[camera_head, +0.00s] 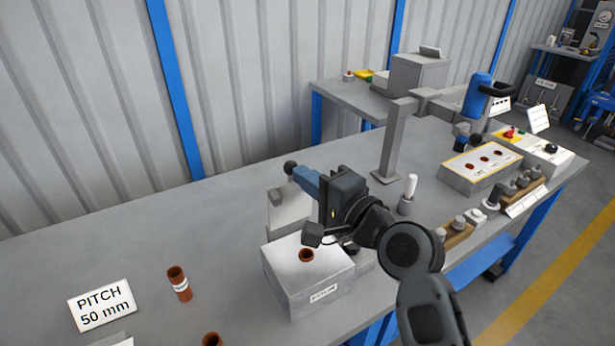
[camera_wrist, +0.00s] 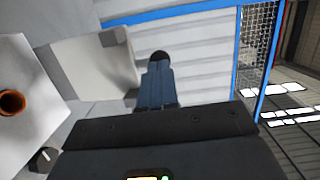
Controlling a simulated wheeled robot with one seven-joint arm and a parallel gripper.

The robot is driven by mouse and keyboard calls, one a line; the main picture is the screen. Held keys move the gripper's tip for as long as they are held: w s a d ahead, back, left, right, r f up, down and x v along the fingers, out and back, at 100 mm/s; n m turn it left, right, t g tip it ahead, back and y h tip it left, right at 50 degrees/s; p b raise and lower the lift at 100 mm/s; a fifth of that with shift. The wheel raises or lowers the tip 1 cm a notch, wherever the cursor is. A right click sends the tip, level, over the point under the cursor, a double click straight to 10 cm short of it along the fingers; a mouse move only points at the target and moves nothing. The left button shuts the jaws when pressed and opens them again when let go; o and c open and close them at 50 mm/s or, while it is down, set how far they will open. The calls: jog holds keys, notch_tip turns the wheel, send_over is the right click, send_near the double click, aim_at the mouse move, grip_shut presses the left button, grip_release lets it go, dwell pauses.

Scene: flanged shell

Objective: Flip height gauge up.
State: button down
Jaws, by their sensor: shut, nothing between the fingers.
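My gripper (camera_head: 298,172) is shut, its blue fingers pointing left and away above the workbench. In the wrist view the fingers (camera_wrist: 158,78) lie together. A dark round ball (camera_head: 290,167) shows right at the fingertips; it also appears in the wrist view (camera_wrist: 160,55). I cannot tell whether it touches them. A pale upright block or plate (camera_head: 287,222), seemingly the height gauge, stands below the fingers, behind a grey labelled box (camera_head: 280,272). It also shows in the wrist view (camera_wrist: 85,68), with a small grey piece near its top edge. My wrist hides part of it.
A copper tube (camera_head: 306,255) sits in the box top. A banded copper tube (camera_head: 179,284) and a PITCH 50 mm sign (camera_head: 102,304) are on the bench left. A grey post (camera_head: 390,145), white-topped pin (camera_head: 410,187) and parts racks stand right. The bench behind left is clear.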

jog(key=w+a, duration=0.1)
jog(key=w, duration=0.1)
jog(key=w+a+r, duration=0.1)
jog(key=shift+w+a, duration=0.3)
jog(key=shift+w, duration=0.1)
jog(key=shift+r, duration=0.1)
jog(key=shift+r, duration=0.1)
